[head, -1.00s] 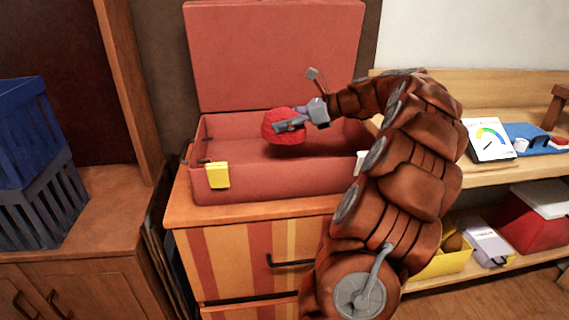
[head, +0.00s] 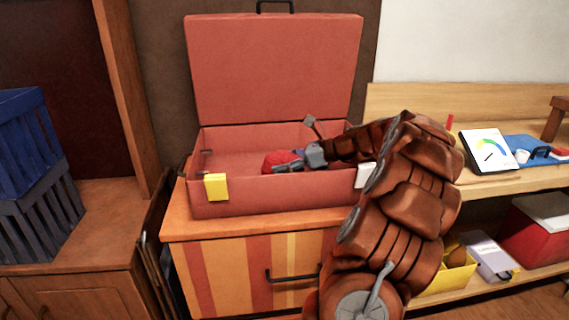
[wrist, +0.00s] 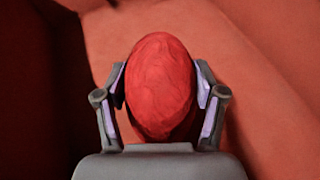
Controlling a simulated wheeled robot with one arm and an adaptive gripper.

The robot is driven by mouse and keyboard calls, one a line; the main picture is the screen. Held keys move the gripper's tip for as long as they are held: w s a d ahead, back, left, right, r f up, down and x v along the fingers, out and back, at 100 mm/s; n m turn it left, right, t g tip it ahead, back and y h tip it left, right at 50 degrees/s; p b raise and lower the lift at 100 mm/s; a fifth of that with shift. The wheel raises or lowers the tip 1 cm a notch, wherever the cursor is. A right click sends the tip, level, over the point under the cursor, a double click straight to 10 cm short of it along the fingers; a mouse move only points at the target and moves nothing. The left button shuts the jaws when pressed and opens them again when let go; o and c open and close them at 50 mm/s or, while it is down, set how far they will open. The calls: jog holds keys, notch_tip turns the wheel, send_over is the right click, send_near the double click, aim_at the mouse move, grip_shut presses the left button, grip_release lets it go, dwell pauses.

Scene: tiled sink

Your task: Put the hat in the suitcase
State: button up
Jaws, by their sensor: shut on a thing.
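The hat (head: 277,161) is a round red knitted-looking thing, partly hidden behind the suitcase's front wall in the head view. The suitcase (head: 262,194) is reddish, stands open on a striped drawer cabinet, and its lid is raised at the back. My gripper (head: 283,166) reaches in from the right, inside the open suitcase, and is shut on the hat. In the wrist view the hat (wrist: 161,87) sits between both fingers, with the suitcase's red interior (wrist: 255,75) around it. Whether the hat touches the suitcase floor I cannot tell.
The striped drawer cabinet (head: 232,262) carries the suitcase. Blue and grey crates (head: 35,175) stand at the left. A wooden shelf at the right holds a gauge board (head: 488,150), a yellow bin (head: 450,277) and a red box (head: 530,225).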

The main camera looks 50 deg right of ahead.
jog(key=o, duration=1.2)
jog(key=shift+c, duration=0.2)
jog(key=shift+r, duration=0.1)
jog(key=p+v, duration=0.1)
jog(key=v, duration=1.1)
jog(key=shift+p, duration=0.35)
